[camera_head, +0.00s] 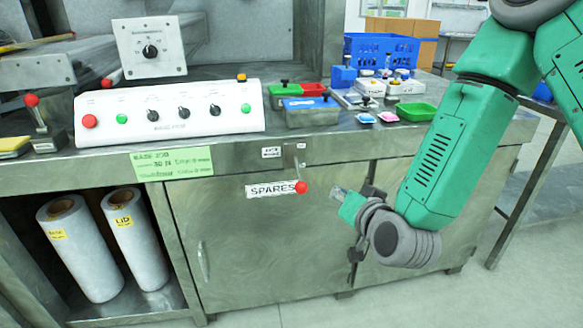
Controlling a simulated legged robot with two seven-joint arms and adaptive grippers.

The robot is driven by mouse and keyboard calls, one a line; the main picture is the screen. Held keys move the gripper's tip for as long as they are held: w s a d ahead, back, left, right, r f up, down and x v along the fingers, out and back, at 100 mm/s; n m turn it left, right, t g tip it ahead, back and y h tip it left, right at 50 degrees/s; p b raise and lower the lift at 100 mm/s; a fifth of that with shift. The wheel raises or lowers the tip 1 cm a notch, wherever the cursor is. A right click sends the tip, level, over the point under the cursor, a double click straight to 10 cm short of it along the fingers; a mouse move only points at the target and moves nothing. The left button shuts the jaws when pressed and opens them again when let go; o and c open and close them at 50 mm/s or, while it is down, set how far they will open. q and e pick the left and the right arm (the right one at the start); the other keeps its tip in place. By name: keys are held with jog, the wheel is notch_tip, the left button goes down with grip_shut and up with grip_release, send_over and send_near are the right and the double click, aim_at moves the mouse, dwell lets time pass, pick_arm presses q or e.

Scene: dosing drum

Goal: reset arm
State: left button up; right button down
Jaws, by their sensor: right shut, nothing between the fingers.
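My right arm, green with grey joints, comes in from the upper right and hangs in front of the bench. My right gripper (343,193) is at its end, close to the cabinet front, with its fingertips pointing left. It is shut and holds nothing. It is a little to the right of a red ball knob (302,187) on a lever, apart from it in the picture. My left gripper is not in view.
A metal bench (240,157) carries a white control panel (168,113), a blue crate (381,52) and a green tray (416,111). A red-knobbed lever (32,101) stands at the left. Two rolls (128,225) stand in the lower shelf. The floor at right is clear.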

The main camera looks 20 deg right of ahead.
jog(key=s+a+f+n+g+y+p, duration=0.1)
jog(key=s+a+f+n+g+p, duration=0.1)
jog(key=s+f+g, duration=0.35)
jog(key=s+a+f+n+g+y+p, duration=0.1)
jog(key=s+a+f+n+g, duration=0.15)
jog(key=s+f, duration=0.5)
jog(key=s+f+n+g+p, duration=0.1)
jog(key=s+f+g, duration=0.2)
jog(key=s, duration=0.5)
jog(key=s+f+n+g+p, duration=0.1)
jog(key=s+f+n+g, duration=0.1)
jog(key=s+f, duration=0.4)
jog(key=shift+s+d+f+g, duration=0.15)
jog(key=shift+s+f+g, duration=0.15)
jog(key=shift+s+g, duration=0.6)
jog(key=shift+s, duration=0.25)
